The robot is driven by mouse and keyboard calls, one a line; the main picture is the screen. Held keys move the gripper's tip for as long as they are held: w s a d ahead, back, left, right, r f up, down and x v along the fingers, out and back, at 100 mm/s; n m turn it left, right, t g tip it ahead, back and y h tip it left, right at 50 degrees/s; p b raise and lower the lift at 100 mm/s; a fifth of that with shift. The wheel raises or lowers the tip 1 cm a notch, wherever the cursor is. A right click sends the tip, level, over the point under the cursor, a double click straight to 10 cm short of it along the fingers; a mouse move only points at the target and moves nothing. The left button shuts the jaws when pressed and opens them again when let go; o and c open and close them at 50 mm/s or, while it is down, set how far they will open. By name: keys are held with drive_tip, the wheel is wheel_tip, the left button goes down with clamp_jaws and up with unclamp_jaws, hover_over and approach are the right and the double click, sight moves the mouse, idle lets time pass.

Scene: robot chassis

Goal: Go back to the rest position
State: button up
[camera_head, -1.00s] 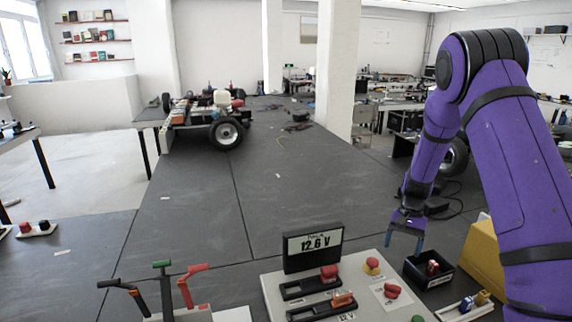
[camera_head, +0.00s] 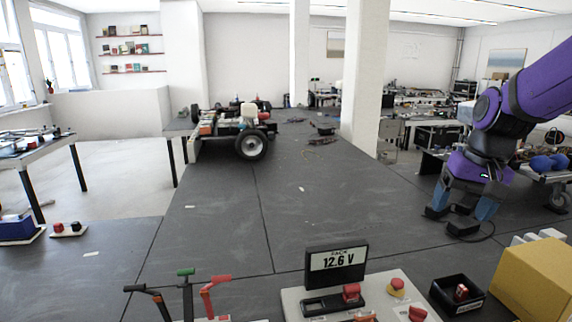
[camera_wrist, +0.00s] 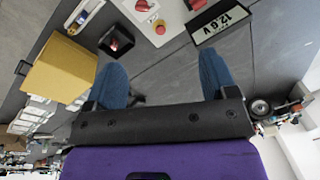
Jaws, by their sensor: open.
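My gripper (camera_head: 462,213) is at the right side of the head view, at the end of my purple arm, above the dark table. Its two blue fingers are spread apart with nothing between them. In the wrist view my gripper (camera_wrist: 165,85) shows the same wide gap, with bare dark table surface beyond it. The arm bends in from the upper right corner, and part of it is outside the picture.
A panel with a 12.6 V display (camera_head: 338,261) and red buttons stands at the front. Right of it are a black bin (camera_head: 457,296) and a yellow box (camera_head: 535,280). Colored levers (camera_head: 187,290) stand front left. A wheeled chassis (camera_head: 235,130) sits farther back.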

drive_tip(key=s+a+r+n+t, duration=0.1)
drive_tip(key=s+r+t, duration=0.1)
drive_tip(key=s, duration=0.6)
drive_tip(key=s+a+r+n+t+h, duration=0.1)
drive_tip(key=s+r, duration=0.3)
drive_tip(key=s, duration=0.5)
drive_tip(key=shift+s+a+n+t, duration=0.15)
drive_tip(key=shift+a+n+t, duration=0.15)
drive_tip(key=shift+n+t, duration=0.15)
